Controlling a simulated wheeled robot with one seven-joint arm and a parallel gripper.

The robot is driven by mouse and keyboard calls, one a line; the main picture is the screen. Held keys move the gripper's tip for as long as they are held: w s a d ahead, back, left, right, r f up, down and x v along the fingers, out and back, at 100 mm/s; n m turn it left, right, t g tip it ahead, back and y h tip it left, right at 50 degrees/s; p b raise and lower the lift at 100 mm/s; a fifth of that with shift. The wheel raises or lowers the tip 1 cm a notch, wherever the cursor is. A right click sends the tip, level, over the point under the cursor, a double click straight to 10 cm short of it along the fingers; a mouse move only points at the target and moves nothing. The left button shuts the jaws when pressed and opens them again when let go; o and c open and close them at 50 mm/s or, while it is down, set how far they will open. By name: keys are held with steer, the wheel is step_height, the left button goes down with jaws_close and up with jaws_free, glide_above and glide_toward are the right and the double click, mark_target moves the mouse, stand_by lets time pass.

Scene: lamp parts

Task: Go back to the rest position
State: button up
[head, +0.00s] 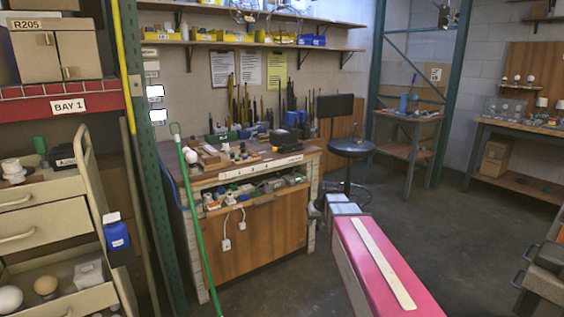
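I cannot make out my gripper in the head view, so its place and whether it holds anything do not show. The task names no object. Lamp-like parts stand around the room: a white round-topped part (12,168) is on top of the cart at the left. A white globe (10,299) and a tan globe (46,286) lie in the cart's lower drawer. Small white-topped lamp parts (541,102) stand on the bench at the far right.
A cluttered workbench (262,243) stands against the back wall, with a green pole (196,222) before it. The beige cart (37,192) is at the left. A black stool (350,148) is right of the workbench. Floor (440,225) is clear at the middle right.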

steer(key=s+d+f+m+g+h, duration=0.1)
steer(key=s+f, duration=0.4)
steer(key=s, duration=0.5)
steer(key=s+d+f+m+g+h, duration=0.1)
steer(key=s+d+f, duration=0.3)
steer(key=s, duration=0.5)
step_height(320, 180, down, 2)
steer(key=shift+s+d+f+g+h, duration=0.1)
steer(key=shift+s+d+g+h, duration=0.2)
steer(key=shift+g, duration=0.4)
